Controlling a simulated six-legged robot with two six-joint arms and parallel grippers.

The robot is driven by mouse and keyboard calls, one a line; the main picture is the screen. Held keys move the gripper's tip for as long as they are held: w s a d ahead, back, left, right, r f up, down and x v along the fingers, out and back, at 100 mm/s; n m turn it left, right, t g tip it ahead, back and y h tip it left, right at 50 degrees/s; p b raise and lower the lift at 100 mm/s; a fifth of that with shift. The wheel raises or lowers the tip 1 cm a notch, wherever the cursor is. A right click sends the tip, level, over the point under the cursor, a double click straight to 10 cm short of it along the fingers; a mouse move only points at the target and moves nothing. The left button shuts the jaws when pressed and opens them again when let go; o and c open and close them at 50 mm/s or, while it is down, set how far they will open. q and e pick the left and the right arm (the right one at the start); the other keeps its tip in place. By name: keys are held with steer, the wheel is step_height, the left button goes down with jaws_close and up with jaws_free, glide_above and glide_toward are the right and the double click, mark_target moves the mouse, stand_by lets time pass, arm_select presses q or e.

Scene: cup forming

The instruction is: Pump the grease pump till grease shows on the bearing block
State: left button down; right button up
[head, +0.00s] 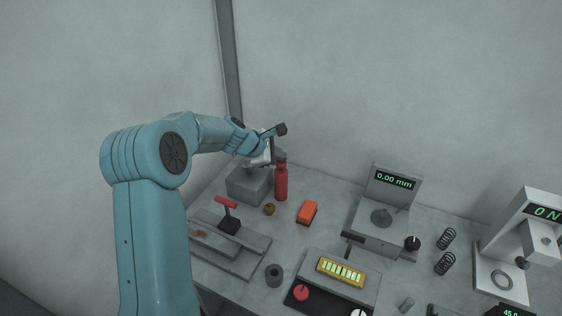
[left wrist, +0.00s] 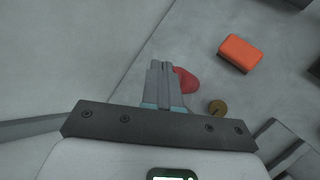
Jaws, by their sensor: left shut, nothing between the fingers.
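A red bottle-shaped thing (head: 281,184), possibly the grease pump, stands upright at the back of the bench. In the left wrist view its red top (left wrist: 187,80) shows partly behind my fingers. My left gripper (head: 279,155) is shut and empty, just above the red bottle; its fingers also show in the left wrist view (left wrist: 161,80). I cannot tell whether they touch it. A grey block (head: 248,187), possibly the bearing block, stands left of the bottle, its top partly hidden by my wrist. I see no clear grease on it. My right gripper is not in view.
A small brown knob (head: 269,209) and an orange block (head: 307,212) are near the bottle. A red-handled lever (head: 227,203) stands on a stained plate at the front left. A 0.00 mm gauge (head: 390,180) stands to the right. Walls close off the back.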

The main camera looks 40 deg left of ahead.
mark_target(279, 163)
arm_select(q)
steer(key=shift+f+b, duration=0.8)
steer(key=shift+f, duration=0.2)
stand_by(0.4)
stand_by(0.4)
steer(key=shift+r+p, duration=1.55)
steer(key=shift+r, duration=0.15)
step_height(279, 163, up, 5)
steer(key=p, duration=0.4)
steer(key=shift+r+p, duration=0.1)
steer(key=shift+p, duration=0.3)
